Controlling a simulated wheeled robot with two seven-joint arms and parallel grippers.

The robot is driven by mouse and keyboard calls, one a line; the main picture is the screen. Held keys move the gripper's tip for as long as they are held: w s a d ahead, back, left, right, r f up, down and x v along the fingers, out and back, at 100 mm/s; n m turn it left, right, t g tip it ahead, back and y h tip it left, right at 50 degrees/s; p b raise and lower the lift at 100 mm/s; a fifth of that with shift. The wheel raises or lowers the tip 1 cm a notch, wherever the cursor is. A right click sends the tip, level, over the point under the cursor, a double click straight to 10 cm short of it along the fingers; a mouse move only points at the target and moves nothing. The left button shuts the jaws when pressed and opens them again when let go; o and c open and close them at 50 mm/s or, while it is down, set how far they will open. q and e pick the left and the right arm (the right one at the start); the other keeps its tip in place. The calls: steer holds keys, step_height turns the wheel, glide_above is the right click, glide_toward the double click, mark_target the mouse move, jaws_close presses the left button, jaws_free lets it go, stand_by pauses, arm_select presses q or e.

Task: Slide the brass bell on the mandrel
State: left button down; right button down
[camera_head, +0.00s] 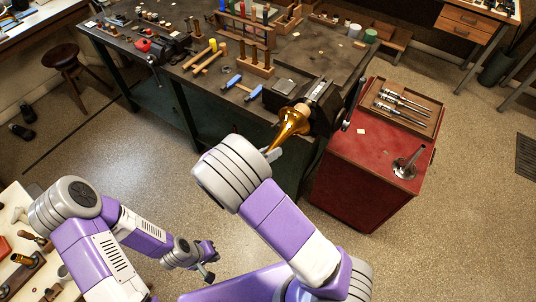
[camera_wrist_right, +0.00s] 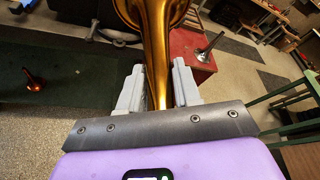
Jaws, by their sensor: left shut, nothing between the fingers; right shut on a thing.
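The brass bell (camera_head: 291,123) is a shiny golden horn flare. Its wide end points up towards the bench vise and its narrow end runs down to my right gripper (camera_head: 272,154). In the right wrist view my right gripper (camera_wrist_right: 158,92) is shut with its two grey fingers on either side of the narrow brass tube (camera_wrist_right: 156,50). The mandrel is not clearly seen; I cannot tell whether it is inside the bell. My left gripper (camera_head: 208,264) is shut and empty, low over the floor and away from the bench.
The dark vise (camera_head: 325,103) stands at the bench corner. The bench (camera_head: 205,88) carries racks and blue-handled tools. A red cabinet (camera_head: 350,185) to the right bears a wooden tray (camera_head: 432,110) and a steel flared piece (camera_head: 407,162). Open floor lies between bench and stool (camera_head: 62,55).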

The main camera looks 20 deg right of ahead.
mark_target(282, 138)
steer(key=shift+w+d, duration=1.1)
steer(key=shift+d, duration=0.3)
steer(key=shift+w+d, duration=1.05)
steer(key=shift+d, duration=0.35)
steer(key=c, duration=0.7)
jaws_free()
steer(key=v, duration=0.7)
steer(key=shift+s+a+r, duration=0.1)
steer(key=shift+a, duration=0.1)
